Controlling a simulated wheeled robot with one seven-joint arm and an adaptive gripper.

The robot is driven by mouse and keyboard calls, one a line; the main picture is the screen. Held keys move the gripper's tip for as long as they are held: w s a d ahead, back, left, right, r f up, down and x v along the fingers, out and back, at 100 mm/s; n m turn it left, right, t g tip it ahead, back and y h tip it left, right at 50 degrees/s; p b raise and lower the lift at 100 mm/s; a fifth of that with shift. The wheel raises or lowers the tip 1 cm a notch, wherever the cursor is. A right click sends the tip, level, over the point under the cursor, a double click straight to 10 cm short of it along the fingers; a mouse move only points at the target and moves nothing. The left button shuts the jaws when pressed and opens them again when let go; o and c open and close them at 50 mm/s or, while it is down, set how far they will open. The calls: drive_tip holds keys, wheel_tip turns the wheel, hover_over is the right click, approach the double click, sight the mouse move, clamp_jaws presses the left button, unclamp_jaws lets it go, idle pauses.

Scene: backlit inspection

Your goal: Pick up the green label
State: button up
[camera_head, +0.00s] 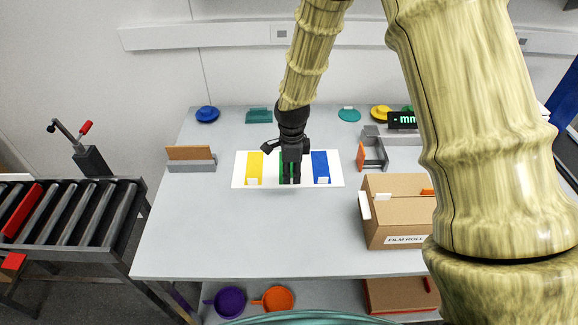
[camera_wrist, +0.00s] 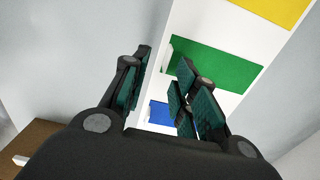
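The green label (camera_wrist: 220,62) is a flat green rectangle on a white panel (camera_head: 240,181), between a yellow label (camera_head: 254,167) and a blue label (camera_head: 321,166). A small white tab shows at its end in the wrist view. My gripper (camera_head: 290,180) points down over the green label and hides most of it in the head view. In the wrist view my gripper (camera_wrist: 165,65) has its fingers apart with nothing held between them. The right fingers overlap part of the green label. I cannot tell how high the fingertips are above it.
The panel lies on a grey table (camera_head: 200,235) with clear room in front. A cardboard box (camera_head: 385,222) stands at right, a grey holder (camera_head: 374,150) behind it, and a grey-orange stand (camera_head: 191,160) at left. A roller conveyor (camera_head: 70,215) is beyond the left edge.

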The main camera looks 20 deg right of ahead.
drive_tip(key=f, duration=0.1)
drive_tip(key=w+f, duration=0.1)
drive_tip(key=shift+w+f, duration=0.1)
drive_tip(key=shift+f, duration=0.3)
drive_tip(key=shift+s+r, duration=0.25)
drive_tip(key=shift+s, duration=0.1)
drive_tip(key=shift+w+f, duration=0.15)
drive_tip(key=shift+w, duration=0.05)
drive_tip(key=c, duration=0.6)
clamp_jaws()
drive_tip(key=shift+s, duration=0.15)
